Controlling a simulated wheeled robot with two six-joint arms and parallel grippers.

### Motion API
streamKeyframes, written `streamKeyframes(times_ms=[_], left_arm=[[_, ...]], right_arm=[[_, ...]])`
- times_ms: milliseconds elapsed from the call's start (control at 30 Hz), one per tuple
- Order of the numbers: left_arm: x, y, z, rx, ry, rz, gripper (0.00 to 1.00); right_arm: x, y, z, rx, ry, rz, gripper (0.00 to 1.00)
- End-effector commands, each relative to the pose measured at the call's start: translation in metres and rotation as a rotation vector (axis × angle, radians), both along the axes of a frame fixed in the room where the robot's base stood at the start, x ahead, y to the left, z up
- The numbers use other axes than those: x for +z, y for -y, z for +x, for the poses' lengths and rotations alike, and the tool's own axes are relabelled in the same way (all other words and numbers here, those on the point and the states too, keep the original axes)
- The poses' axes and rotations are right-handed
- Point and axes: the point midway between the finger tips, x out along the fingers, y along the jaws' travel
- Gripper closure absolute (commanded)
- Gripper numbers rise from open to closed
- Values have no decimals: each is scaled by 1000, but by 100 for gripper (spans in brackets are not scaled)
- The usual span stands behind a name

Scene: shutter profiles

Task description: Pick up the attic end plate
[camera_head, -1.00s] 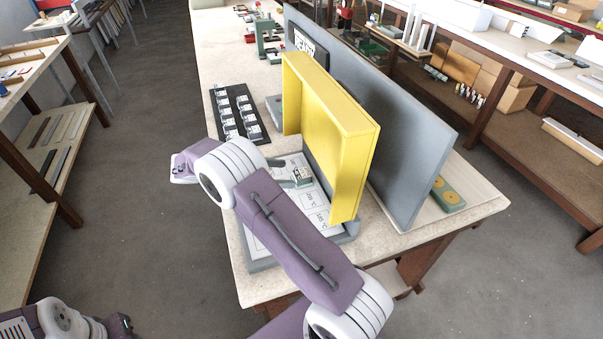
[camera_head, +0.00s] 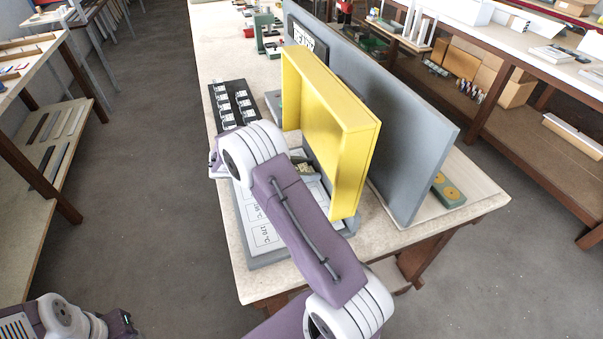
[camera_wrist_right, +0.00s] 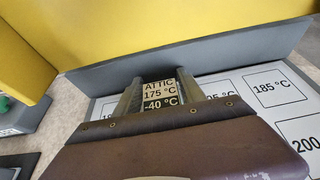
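The attic end plate (camera_wrist_right: 160,94) is a small dark piece with a light label reading ATTIC, 175 °C, -40 °C. In the right wrist view it stands between the two metal fingers of my right gripper (camera_wrist_right: 158,83), with little or no gap at either side. I cannot tell whether the fingers press on it. In the head view the plate (camera_head: 304,168) is small and partly hidden by my right arm, beside the yellow frame. My left gripper (camera_head: 124,322) is at the lower left, away from the table; its fingers are unclear.
A white sheet with temperature cells (camera_wrist_right: 272,88) lies beneath, with a grey edge wall (camera_wrist_right: 235,66) behind it. The yellow frame (camera_head: 330,115) stands close beside the right gripper. A grey panel (camera_head: 405,140) is behind that. A black rack of small pieces (camera_head: 232,100) lies to the left.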

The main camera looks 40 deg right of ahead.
Motion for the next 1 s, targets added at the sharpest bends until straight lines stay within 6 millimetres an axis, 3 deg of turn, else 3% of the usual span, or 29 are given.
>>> streamKeyframes(times_ms=[33,133,167,467,700,1000], left_arm=[[0,0,0,0,0,0,64],[0,0,0,0,0,0,64],[0,0,0,0,0,0,64],[1,0,0,0,0,0,64],[5,0,0,0,0,0,64],[4,0,0,0,0,0,64]], right_arm=[[0,0,0,0,0,0,70],[0,0,0,0,0,0,98],[0,0,0,0,0,0,100],[4,0,0,0,0,0,100],[38,0,0,-1,4,0,100],[35,-68,23,5,1,-1,100]])
